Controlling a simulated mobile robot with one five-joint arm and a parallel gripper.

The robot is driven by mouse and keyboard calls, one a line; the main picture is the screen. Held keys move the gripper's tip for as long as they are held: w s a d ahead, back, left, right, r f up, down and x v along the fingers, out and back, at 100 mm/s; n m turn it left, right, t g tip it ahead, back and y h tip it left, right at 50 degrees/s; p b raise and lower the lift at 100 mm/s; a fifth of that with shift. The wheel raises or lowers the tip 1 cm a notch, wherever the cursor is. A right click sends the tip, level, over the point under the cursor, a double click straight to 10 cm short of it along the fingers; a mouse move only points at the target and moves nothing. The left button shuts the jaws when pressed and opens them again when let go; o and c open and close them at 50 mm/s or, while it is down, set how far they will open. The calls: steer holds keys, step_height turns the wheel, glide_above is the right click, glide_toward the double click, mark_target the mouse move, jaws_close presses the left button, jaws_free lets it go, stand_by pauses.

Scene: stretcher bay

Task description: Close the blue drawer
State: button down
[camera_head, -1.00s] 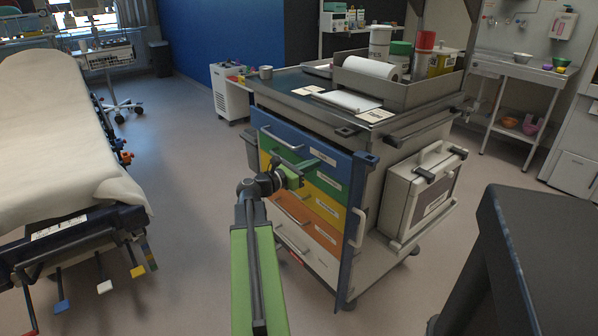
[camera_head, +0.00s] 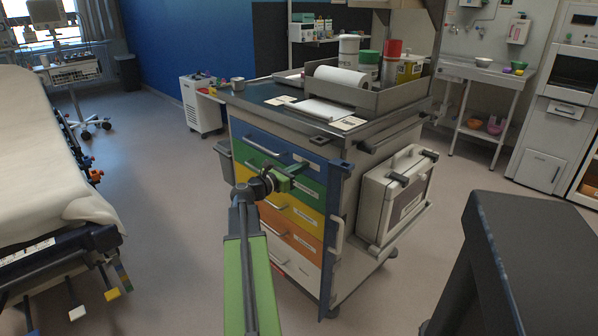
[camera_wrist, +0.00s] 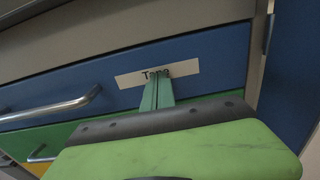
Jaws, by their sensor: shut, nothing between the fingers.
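The blue drawer (camera_head: 262,142) is the top drawer of the cart, with a bar handle at its left half and a pale label at its right. Its front looks about level with the drawers below; a small gap cannot be ruled out. My gripper (camera_head: 303,166) is shut and empty, its tip at the right half of the blue front. In the wrist view the green fingers (camera_wrist: 158,78) point at the label on the blue drawer (camera_wrist: 115,72) and partly cover it. They touch the front or are very close to it.
Green, yellow, orange and white drawers lie below on the cart (camera_head: 375,137). A blue upright bar (camera_head: 333,235) edges the cart's right front corner. A stretcher (camera_head: 45,165) stands at left, with clear floor (camera_head: 165,210) between. A dark surface (camera_head: 525,235) is at near right.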

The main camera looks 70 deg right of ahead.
steer(key=shift+s+d+r, duration=0.1)
steer(key=shift+s+d, duration=0.05)
steer(key=shift+s, duration=0.2)
steer(key=v, duration=1.4)
steer(key=shift+w, duration=0.4)
